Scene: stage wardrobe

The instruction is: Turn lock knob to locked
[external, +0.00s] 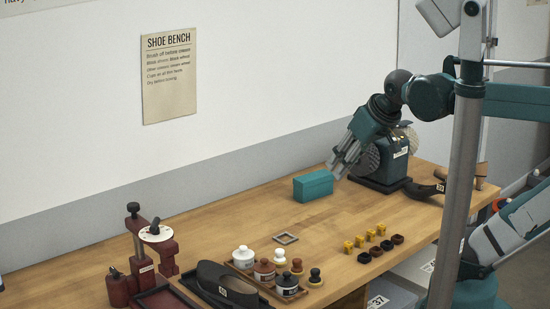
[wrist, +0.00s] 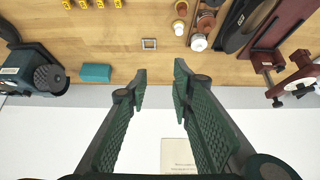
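A dark red bench device (external: 142,262) stands at the left end of the bench. On its top is a white marked dial plate (external: 157,233) with a small dark knob (external: 155,224), which looks like the lock knob; its setting is too small to read. A black post knob (external: 132,209) stands beside it. In the wrist view the device (wrist: 268,62) is at the right edge, with the dial plate (wrist: 301,80) partly cut off. My gripper (external: 340,168) is open and empty, high over the bench's back part, far right of the device. Its parted fingers (wrist: 160,78) show in the wrist view.
A teal box (external: 313,186) and a dark polishing machine (external: 383,158) are near my gripper. A square frame (external: 286,238), yellow pieces (external: 372,233), a tray of jars (external: 245,267) and a black shoe (external: 222,285) lie along the bench. Bare wood lies behind the tray.

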